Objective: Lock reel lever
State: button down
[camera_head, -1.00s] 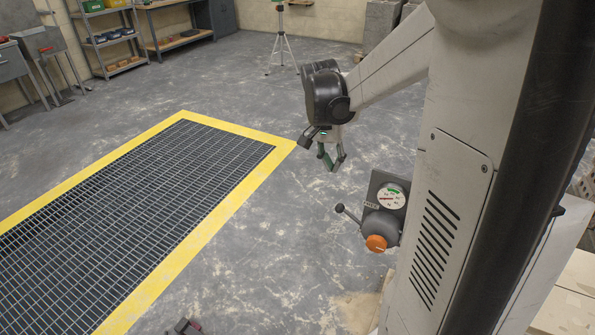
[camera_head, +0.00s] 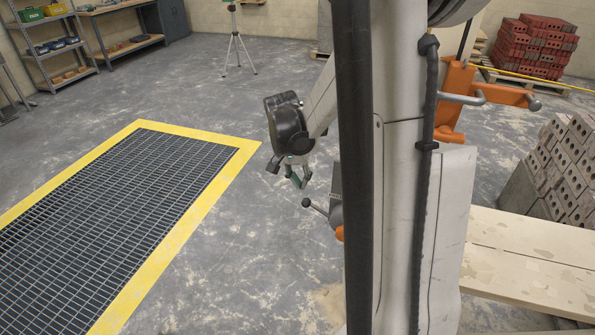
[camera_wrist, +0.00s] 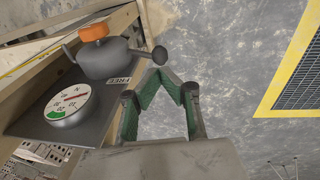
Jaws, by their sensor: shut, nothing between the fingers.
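The reel lever (camera_wrist: 144,52) is a short dark rod with a ball knob, sticking out from a grey hub (camera_wrist: 103,62) with an orange cap (camera_wrist: 94,32). Beside it are a FREE label (camera_wrist: 119,80) and a round dial (camera_wrist: 68,104) with red and green marks. In the head view the lever (camera_head: 316,207) points left and my column hides most of its unit. My gripper (camera_wrist: 161,79) is shut and empty, its green-padded fingertips close to the ball knob in the wrist view. In the head view my gripper (camera_head: 298,182) is just above the knob. I cannot tell whether they touch.
A floor grating (camera_head: 110,215) with a yellow border (camera_head: 247,150) lies at left. Wooden planks (camera_head: 530,260), stacked grey bricks (camera_head: 560,160) and an orange frame (camera_head: 455,95) are at right. A tripod (camera_head: 237,50) stands behind. The floor around the gripper is clear.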

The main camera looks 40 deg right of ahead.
aim_at(305, 200)
jog(key=shift+s+d+f, duration=0.1)
jog(key=shift+d+f, duration=0.05)
jog(key=shift+f, duration=0.75)
jog(key=shift+s+d+f, duration=0.1)
jog(key=shift+d+f, duration=0.05)
jog(key=shift+f, duration=0.8)
jog(key=shift+s+d+f, duration=0.1)
jog(key=shift+d+f, duration=0.05)
jog(key=shift+f, duration=0.75)
jog(key=shift+w+a+f+b, duration=0.15)
jog(key=shift+w+f+b, duration=0.25)
jog(key=shift+b, duration=0.3)
notch_tip(305, 200, down, 9)
jog(key=w+a+b, duration=0.1)
jog(key=w+b, duration=0.1)
jog(key=b, duration=0.7)
jog(key=shift+a+r, duration=0.1)
jog(key=shift+r, duration=0.15)
jog(key=shift+r, duration=0.65)
jog(key=shift+w, duration=0.15)
jog(key=w+a+r+p, duration=0.2)
jog(key=w+a+r, duration=0.3)
jog(key=w, duration=0.5)
jog(key=shift+w+a, duration=0.25)
jog(key=shift+a, duration=1)
